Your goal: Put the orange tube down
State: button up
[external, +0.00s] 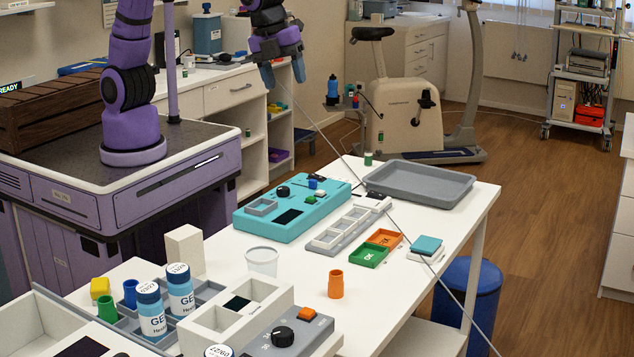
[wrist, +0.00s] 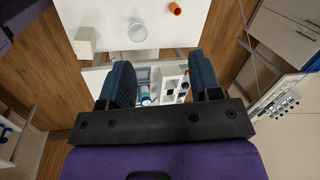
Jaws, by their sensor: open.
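The orange tube (external: 336,284) stands upright on the white table, apart from the things around it. It also shows at the top edge of the wrist view (wrist: 175,8). My gripper (external: 283,73) is high up at the top of the external view, well away from the tube. In the wrist view my gripper (wrist: 162,78) has its two dark fingers wide apart with nothing held between them.
On the white table (external: 410,296), a clear cup (external: 262,261) and a pale block (external: 184,246) stand left of the tube. The green tray (external: 369,255) and orange tray (external: 384,238) lie behind it. White-capped bottles (external: 151,310) stand at front left. Bare tabletop lies around the tube.

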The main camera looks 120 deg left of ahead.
jog(key=s+a+r+n+t, duration=0.15)
jog(key=s+r+n, duration=0.3)
jog(key=s, duration=0.45)
jog(key=s+a+r+n, duration=0.25)
jog(key=s+r, duration=0.25)
jog(key=s, duration=0.3)
jog(key=s+a+f+n+t+h, duration=0.1)
jog(key=s+n, duration=0.6)
jog(key=s, duration=0.9)
jog(key=shift+s+n, duration=0.3)
jog(key=shift+n, duration=0.1)
